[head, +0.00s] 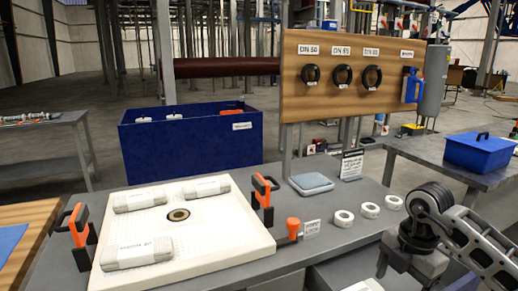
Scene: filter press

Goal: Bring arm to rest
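My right arm (465,230) comes in at the lower right, over the front right of the grey bench. Its dark wrist end (410,258) hangs beside the white rings. Whether its fingers are open or shut cannot be made out, and nothing is clearly seen held. My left arm and gripper are not in view.
A white filter plate (235,237) with folded cloths lies on the bench between two orange-handled clamps (78,235) (264,195). A blue bin (190,155) and tool board (300,100) stand behind.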

